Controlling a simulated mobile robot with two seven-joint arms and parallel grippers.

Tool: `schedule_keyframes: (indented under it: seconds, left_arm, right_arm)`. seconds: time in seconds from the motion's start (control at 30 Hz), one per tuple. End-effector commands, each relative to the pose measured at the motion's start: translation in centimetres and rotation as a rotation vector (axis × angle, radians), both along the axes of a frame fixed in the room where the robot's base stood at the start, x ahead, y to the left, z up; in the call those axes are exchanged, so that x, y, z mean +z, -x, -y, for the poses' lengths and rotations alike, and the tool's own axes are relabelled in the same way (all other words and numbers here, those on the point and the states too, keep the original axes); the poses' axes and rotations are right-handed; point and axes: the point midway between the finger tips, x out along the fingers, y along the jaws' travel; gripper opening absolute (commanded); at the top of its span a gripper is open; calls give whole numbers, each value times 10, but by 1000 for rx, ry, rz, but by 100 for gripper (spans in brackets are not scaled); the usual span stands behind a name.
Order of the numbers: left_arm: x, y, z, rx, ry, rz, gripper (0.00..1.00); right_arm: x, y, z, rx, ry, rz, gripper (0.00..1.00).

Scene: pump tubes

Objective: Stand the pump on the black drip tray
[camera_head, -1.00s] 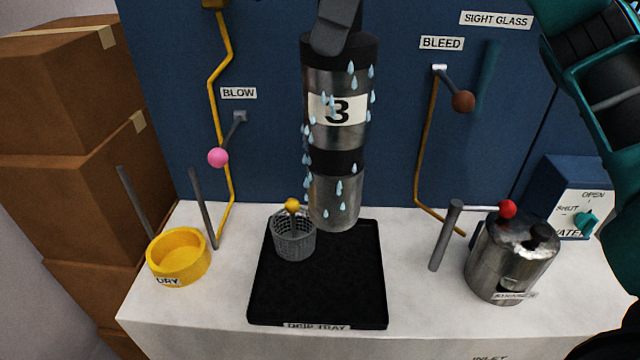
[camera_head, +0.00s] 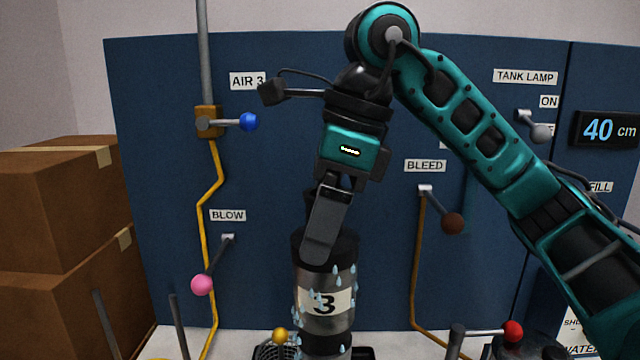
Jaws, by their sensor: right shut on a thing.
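The pump (camera_head: 324,304) is a steel cylinder with black bands, a "3" label and water drops on its side. It hangs or stands upright; its lower end is cut off by the bottom edge, so I cannot tell whether it touches the tray. My right gripper (camera_head: 324,245) is shut on the pump's black top from above. Only a sliver of the black drip tray (camera_head: 365,353) shows at the bottom edge, beside the pump's lower part. My left gripper is not in view.
A pink-knobbed BLOW lever (camera_head: 203,284) and a brown-knobbed BLEED lever (camera_head: 453,223) stick out from the blue panel.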

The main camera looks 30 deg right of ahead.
Motion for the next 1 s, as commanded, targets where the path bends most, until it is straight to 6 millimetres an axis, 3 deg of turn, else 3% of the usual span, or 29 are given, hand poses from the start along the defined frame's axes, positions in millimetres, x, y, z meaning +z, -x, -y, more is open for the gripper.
schedule_keyframes:
  seconds: [0.3, 0.73, 1.0]
  left_arm:
    - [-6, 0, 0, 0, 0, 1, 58]
    - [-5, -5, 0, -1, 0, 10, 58]
    - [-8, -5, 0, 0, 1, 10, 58]
  right_arm:
    - [-55, 0, 0, -2, -5, 10, 0]
    - [-80, -1, 0, -1, -6, 12, 0]
    - [-111, -1, 0, -2, -5, 11, 0]
